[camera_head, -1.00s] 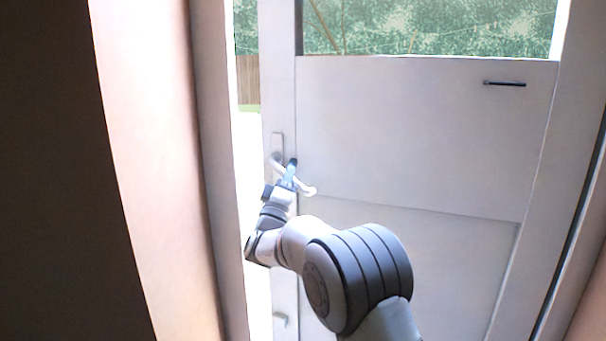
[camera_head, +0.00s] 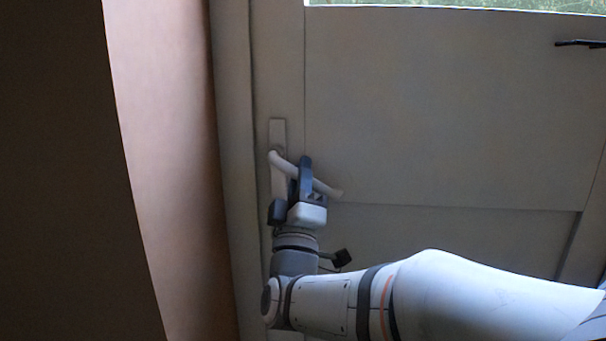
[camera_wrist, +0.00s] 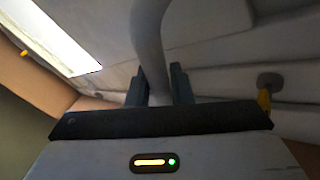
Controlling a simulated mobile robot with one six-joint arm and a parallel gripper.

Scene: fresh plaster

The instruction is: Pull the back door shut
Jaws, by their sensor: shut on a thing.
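The back door (camera_head: 440,120) is a pale panelled door with a window at its top. In the head view its left edge lies against the door frame (camera_head: 232,150), with no outdoor gap showing there. The lever handle (camera_head: 328,187) slopes down to the right from its upright plate (camera_head: 278,130). My gripper (camera_head: 304,172) is shut around the lever, partway along it. In the wrist view the curved handle (camera_wrist: 150,45) passes between the two fingers (camera_wrist: 158,86). The latch itself is hidden.
A pinkish wall reveal (camera_head: 165,150) stands left of the frame, with a dark wall (camera_head: 60,170) beyond it. A small dark bar (camera_head: 580,43) is fixed high on the door at right. My arm crosses the lower right.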

